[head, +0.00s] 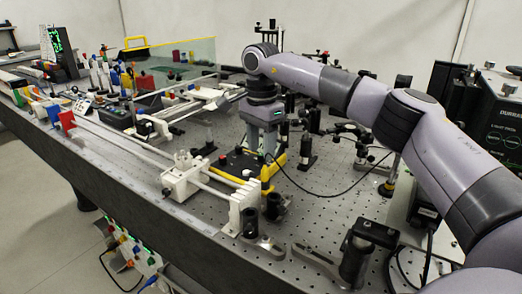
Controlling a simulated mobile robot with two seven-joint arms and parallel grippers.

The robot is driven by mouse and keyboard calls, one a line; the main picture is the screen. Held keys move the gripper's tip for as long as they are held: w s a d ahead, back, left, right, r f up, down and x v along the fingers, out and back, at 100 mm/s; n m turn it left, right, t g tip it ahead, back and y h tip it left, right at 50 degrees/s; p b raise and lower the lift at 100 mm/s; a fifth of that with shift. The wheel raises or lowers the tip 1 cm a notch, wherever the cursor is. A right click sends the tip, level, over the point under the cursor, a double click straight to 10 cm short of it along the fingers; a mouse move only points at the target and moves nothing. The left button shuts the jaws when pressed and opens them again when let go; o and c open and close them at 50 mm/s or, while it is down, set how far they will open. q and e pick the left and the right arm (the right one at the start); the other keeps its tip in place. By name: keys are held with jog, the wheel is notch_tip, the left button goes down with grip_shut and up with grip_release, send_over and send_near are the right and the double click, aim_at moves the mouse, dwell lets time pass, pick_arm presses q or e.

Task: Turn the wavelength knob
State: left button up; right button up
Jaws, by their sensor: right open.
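My right arm reaches in from the right, and its gripper (263,146) points down over a low black and yellow box (276,161) on the bench. The gripper is open, with its fingers at or just above the top of the box. A red button or knob (223,160) and a pale round part (247,173) show on top of the box, left of and nearer than the fingers. Which part is the wavelength knob I cannot tell; the spot between the fingers is partly hidden. Whether the fingers touch anything is unclear. My left gripper is out of view.
A white optical rail (130,148) with a white end block (244,203) runs along the near-left side. Posts and mounts stand behind and right of the gripper. A black clamp (372,235) and a loose cable (325,193) lie on the perforated bench (310,215).

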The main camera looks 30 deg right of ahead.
jog(key=shift+f, duration=0.65)
grip_shut()
